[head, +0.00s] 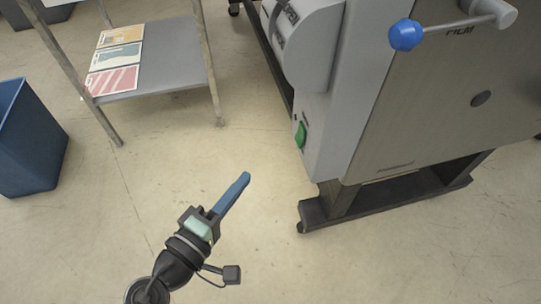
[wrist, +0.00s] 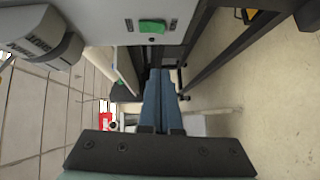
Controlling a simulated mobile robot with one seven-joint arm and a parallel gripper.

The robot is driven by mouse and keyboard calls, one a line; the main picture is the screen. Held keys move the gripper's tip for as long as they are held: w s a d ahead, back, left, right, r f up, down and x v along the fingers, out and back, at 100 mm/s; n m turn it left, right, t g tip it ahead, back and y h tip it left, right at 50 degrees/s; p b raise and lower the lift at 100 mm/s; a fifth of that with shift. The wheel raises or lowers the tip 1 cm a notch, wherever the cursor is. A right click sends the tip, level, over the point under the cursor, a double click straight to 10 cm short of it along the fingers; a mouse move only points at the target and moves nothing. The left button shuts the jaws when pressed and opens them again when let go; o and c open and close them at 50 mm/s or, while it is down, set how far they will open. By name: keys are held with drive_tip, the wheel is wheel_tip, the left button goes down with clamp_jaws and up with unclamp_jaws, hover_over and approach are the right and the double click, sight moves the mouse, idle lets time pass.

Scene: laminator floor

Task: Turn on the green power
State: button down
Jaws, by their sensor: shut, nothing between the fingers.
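The green power switch (head: 301,135) is on the lower left side of the grey laminator (head: 345,90). In the wrist view the green switch (wrist: 152,26) shows near the top centre, on the machine's pale panel. My gripper (head: 246,176) has blue fingers pressed together with nothing between them. It is left of and below the switch in the head view, apart from the machine. In the wrist view the fingertips (wrist: 161,72) point forward, below the switch in the picture. I cannot tell whether the switch is on or off.
A blue ball-ended lever (head: 406,35) sticks out from the laminator's front. A dark foot frame (head: 390,200) stands beneath the machine. A grey shelf stand (head: 165,75) with several printed sheets is at upper left, and a blue bin (head: 28,140) at far left. Floor between is clear.

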sight(300, 135)
drive_tip(key=s+d+b+x, duration=0.1)
drive_tip(key=d+b+x, duration=0.1)
drive_tip(key=x, duration=1)
drive_tip(key=shift+d+f, duration=0.15)
drive_tip(key=shift+d, duration=0.2)
drive_tip(key=shift+w, duration=0.15)
drive_tip(key=shift+w+d+f+b, duration=0.1)
drive_tip(key=shift+d+f+b, duration=0.05)
drive_tip(key=shift+d+b, duration=0.2)
drive_tip(key=shift+a, duration=0.1)
